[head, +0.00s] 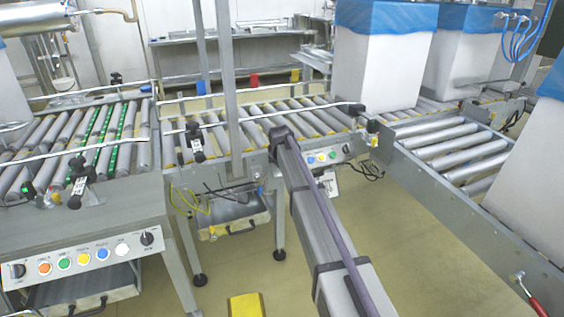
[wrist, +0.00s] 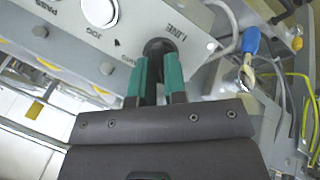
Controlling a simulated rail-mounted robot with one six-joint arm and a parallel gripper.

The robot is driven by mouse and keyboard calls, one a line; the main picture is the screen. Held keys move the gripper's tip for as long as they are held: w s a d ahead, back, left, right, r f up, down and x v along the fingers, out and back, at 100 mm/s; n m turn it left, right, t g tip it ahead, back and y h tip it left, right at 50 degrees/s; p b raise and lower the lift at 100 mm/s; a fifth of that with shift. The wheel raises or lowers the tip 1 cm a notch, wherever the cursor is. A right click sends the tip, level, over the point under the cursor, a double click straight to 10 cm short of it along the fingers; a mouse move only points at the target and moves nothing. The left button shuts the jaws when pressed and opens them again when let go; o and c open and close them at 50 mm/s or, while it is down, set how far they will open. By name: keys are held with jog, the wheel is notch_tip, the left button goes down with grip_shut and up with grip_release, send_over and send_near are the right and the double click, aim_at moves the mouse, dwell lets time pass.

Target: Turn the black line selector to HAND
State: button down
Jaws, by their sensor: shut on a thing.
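In the wrist view the black line selector (wrist: 156,47) sits on a pale grey panel (wrist: 190,22), beside upside-down lettering that reads LINE. My gripper (wrist: 158,72) has its two teal fingers closed around the selector's knob, one on each side. The fingers hide most of the knob, so I cannot tell which mark it points to. Another label to the left of the knob is too blurred and partly covered to read surely. In the head view my arm hides the gripper and the selector.
A white button (wrist: 100,11) is on the panel left of the selector. In the head view, a nearer panel (head: 84,255) has coloured buttons and black knobs. White boxes (head: 380,65) stand at the right.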

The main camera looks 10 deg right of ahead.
jog(key=shift+n, duration=0.4)
jog(key=c, duration=1.2)
grip_release()
jog(key=shift+w+f, duration=0.1)
jog(key=shift+f, duration=0.1)
jog(key=shift+o, duration=0.2)
jog(key=shift+r, duration=0.1)
